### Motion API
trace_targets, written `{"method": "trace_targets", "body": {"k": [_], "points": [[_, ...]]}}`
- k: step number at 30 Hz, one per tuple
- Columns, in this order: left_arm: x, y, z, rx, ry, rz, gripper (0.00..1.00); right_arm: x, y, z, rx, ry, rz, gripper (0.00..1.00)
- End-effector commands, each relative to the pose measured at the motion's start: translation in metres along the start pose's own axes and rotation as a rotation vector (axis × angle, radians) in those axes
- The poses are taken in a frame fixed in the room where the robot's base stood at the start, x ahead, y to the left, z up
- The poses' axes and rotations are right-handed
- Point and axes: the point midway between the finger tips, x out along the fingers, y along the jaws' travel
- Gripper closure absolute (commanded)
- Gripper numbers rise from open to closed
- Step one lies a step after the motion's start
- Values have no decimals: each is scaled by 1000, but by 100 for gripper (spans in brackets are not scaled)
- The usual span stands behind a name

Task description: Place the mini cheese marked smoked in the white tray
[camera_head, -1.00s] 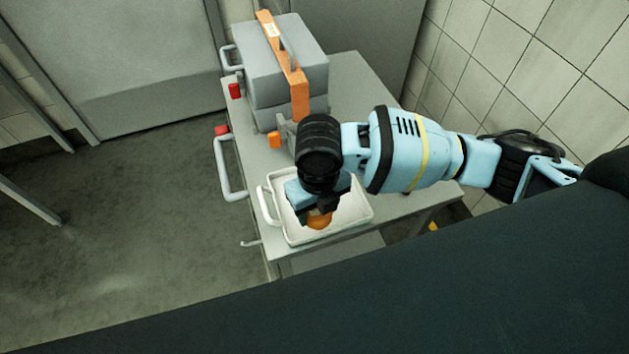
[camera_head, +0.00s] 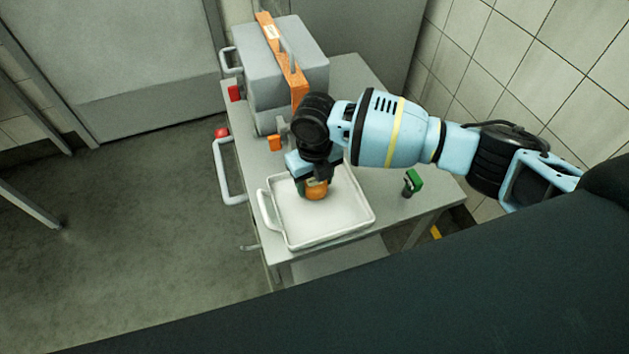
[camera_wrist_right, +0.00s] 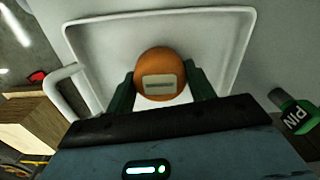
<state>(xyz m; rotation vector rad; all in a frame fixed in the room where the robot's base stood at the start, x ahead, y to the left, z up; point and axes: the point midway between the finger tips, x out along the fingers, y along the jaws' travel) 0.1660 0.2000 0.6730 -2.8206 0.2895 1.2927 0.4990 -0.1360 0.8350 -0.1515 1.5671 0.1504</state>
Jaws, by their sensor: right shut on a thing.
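An orange mini cheese (camera_head: 316,188) is held by my right gripper (camera_head: 313,183) over the far part of the white tray (camera_head: 345,235). In the right wrist view the cheese (camera_wrist_right: 160,75) sits between the two dark green fingers of the gripper (camera_wrist_right: 162,88), with a pale label facing the camera. The label is too blurred to read. The white tray (camera_wrist_right: 215,25) lies behind the cheese there. I cannot tell whether the cheese touches the tray floor. My left gripper is not in view.
A green-topped item (camera_head: 412,181) stands on the grey cart (camera_head: 385,115) right of the tray; its green label shows in the right wrist view (camera_wrist_right: 295,118). A grey box with an orange strap (camera_head: 270,60) stands at the back of the cart. The tray's near part is empty.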

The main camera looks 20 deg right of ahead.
Motion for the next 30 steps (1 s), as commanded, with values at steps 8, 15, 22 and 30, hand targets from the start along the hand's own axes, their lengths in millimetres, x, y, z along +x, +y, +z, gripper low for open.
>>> {"method": "trace_targets", "body": {"k": [8, 15, 22, 30], "points": [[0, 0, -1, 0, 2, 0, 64, 8, 0, 1, 1, -4, 0, 71], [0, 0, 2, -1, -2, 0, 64, 12, 0, 0, 1, -2, 0, 71], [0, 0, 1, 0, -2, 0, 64, 12, 0, 0, 1, -3, 0, 25], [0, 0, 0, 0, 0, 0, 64, 10, 0, 1, 1, -4, 0, 25]]}}
